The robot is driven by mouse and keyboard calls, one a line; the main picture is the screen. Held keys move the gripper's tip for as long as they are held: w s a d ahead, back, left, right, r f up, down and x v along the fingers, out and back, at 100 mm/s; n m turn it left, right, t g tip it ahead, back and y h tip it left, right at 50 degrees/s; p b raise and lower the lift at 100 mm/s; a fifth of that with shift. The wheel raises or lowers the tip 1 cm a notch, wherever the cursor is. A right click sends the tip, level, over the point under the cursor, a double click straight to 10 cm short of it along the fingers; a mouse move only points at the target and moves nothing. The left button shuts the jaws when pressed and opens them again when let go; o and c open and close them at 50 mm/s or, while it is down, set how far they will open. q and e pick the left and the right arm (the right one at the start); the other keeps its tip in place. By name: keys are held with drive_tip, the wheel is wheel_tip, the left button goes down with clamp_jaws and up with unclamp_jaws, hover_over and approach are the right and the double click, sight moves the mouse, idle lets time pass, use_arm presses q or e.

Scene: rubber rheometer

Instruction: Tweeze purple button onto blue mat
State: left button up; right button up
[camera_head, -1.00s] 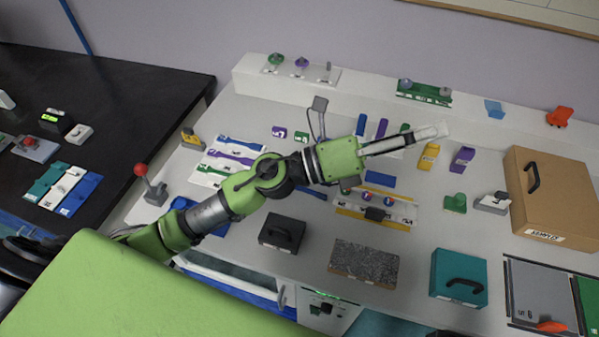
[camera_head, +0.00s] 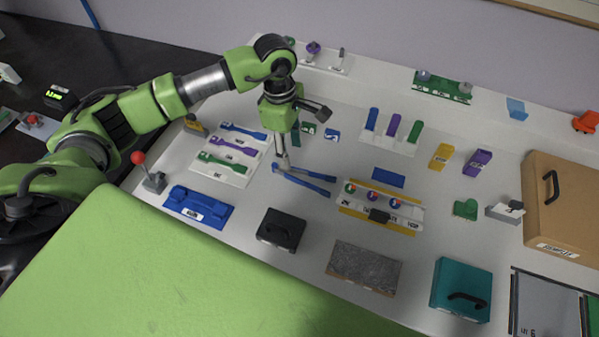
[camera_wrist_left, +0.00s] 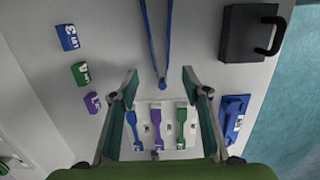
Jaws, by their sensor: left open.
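My left gripper (camera_head: 282,166) points down over the table, open, with its tips near the joined end of the blue tweezers (camera_head: 312,182). In the left wrist view, that end of the tweezers (camera_wrist_left: 163,82) shows between the spread fingertips (camera_wrist_left: 168,85). The tweezers' two arms extend away from the gripper. I cannot tell whether the fingers touch them. A small purple labelled piece (camera_wrist_left: 92,102), possibly the button, lies beside a green and a blue one in the wrist view; my arm hides it in the head view. A flat blue mat (camera_head: 388,177) lies right of the tweezers.
A white strip with three coloured discs (camera_head: 383,200) lies just right of the tweezers. A black case (camera_head: 281,231) stands in front. A white board with blue, purple and green tools (camera_head: 229,153) lies left, and a blue tray (camera_head: 198,207) is at front left.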

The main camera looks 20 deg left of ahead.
sight(295, 171)
idle(0.3)
use_arm(q)
drive_tip(key=f+b, duration=0.1)
drive_tip(key=f, duration=0.1)
drive_tip(key=f+b, duration=0.2)
drive_tip(key=f, duration=0.1)
drive_tip(key=d+f+b, duration=0.1)
drive_tip(key=f+b, duration=0.1)
drive_tip(key=shift+f, duration=0.4)
drive_tip(key=shift+f+b, duration=0.65)
drive_tip(key=shift+b, duration=0.1)
drive_tip(key=shift+r, duration=0.1)
drive_tip(key=c, duration=0.7)
